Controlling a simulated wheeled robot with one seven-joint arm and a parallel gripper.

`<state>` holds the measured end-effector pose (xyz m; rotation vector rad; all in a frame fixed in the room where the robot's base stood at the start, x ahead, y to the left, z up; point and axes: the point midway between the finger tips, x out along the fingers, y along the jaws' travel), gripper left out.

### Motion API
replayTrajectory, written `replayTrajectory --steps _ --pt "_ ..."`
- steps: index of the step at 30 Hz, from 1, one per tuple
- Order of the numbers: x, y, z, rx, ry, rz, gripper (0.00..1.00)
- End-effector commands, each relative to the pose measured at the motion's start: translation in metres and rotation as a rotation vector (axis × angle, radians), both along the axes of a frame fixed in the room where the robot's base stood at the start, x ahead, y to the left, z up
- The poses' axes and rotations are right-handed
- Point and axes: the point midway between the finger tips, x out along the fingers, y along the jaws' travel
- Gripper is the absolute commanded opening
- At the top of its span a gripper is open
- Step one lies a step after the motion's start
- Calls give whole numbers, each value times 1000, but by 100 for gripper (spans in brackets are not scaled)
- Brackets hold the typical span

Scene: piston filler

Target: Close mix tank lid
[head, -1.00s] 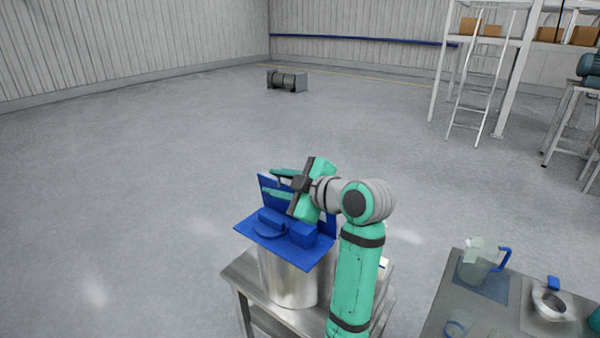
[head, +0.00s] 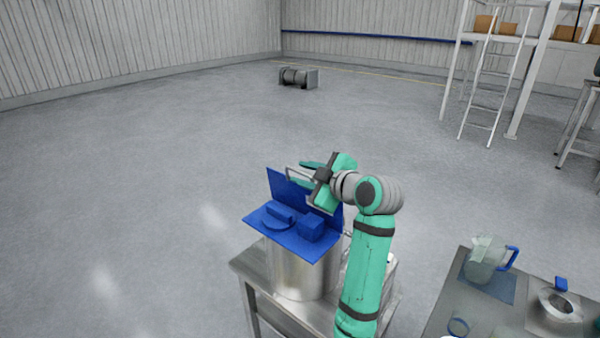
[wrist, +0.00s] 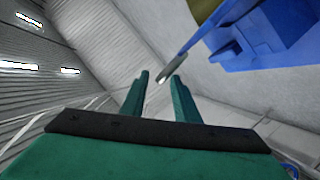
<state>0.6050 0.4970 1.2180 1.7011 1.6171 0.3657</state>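The mix tank (head: 300,275) is a silver cylinder with a flat blue top plate (head: 275,240). Its blue lid (head: 285,190) stands raised, roughly upright, at the back edge of the plate. A thin grey handle (head: 289,174) shows on the lid's upper part. My gripper (head: 301,173) is beside the lid's top, its green fingers pointing left near the handle. In the wrist view, the fingers (wrist: 160,88) are apart, with the end of a grey bar (wrist: 177,62) showing between and beyond their tips. I cannot tell whether they touch it. My gripper partly hides the lid's right part.
The tank stands on a grey metal table (head: 258,276). Blue blocks (head: 311,229) sit on the top plate. A second table (head: 440,312) at the lower right carries a clear jug (head: 485,260) and a metal ring-shaped part (head: 558,304). The floor to the left is clear.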

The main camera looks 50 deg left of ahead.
Motion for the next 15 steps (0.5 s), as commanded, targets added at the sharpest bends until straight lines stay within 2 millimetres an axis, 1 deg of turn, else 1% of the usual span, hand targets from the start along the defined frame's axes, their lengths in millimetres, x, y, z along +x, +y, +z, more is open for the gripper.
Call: replayTrajectory --steps 1,6,11,15 --pt "0 7 -2 2 1 2 28" --pt "3 21 -6 1 0 1 28" --pt "5 24 -7 1 0 -1 28" --pt "8 21 -7 1 0 -7 28"
